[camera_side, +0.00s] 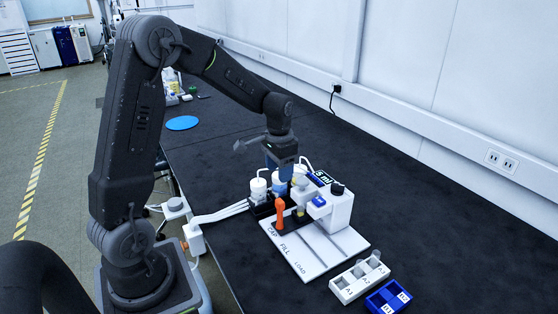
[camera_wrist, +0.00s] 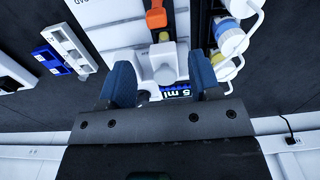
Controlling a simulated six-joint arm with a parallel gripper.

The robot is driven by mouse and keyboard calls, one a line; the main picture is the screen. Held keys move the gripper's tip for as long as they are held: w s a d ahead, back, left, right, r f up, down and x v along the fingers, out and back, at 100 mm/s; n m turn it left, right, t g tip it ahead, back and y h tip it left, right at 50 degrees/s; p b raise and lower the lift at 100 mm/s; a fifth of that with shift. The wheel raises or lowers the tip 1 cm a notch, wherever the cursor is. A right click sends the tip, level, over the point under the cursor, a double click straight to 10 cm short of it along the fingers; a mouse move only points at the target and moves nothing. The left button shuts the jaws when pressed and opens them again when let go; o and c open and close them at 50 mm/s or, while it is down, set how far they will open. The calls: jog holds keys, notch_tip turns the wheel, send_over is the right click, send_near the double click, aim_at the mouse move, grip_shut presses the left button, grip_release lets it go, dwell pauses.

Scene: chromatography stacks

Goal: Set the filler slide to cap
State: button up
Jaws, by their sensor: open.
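The filler is a white unit (camera_side: 340,207) with a "5 ml" display (camera_side: 320,178), standing on a white base plate (camera_side: 322,255) lettered CAP, FILL and LOAD. A dark slide (camera_side: 297,222) with an upright orange handle (camera_side: 280,214) is on the plate, the handle close to the CAP lettering. The handle also shows at the top of the wrist view (camera_wrist: 156,18), beyond the fingertips. My gripper (camera_wrist: 163,82) is open, its blue fingers on either side of a white filler part (camera_wrist: 165,62). I cannot tell contact. In the side view the arm partly hides the fingers.
Bottles with white and blue tops (camera_side: 258,186) stand behind the handle, with white tubes leading left. A white rack (camera_side: 346,290) and a blue rack (camera_side: 374,304) are at front right. A blue disc (camera_side: 182,123) lies farther back. The black bench right of the filler is clear.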

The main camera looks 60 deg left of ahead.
notch_tip(320, 180, up, 3)
jog(key=shift+f, duration=0.15)
jog(key=s+d+r+t, duration=0.2)
jog(key=s+d+r, duration=0.3)
jog(key=s+d, duration=0.3)
jog(key=s+d+r+t, duration=0.3)
jog(key=s+d+r, duration=0.2)
jog(key=s+d, duration=0.3)
jog(key=shift+s+d+r+t, duration=0.2)
jog(key=shift+s+r+t, duration=0.1)
jog(key=shift+s, duration=0.8)
jog(key=shift+c, duration=0.2)
dwell(0.9)
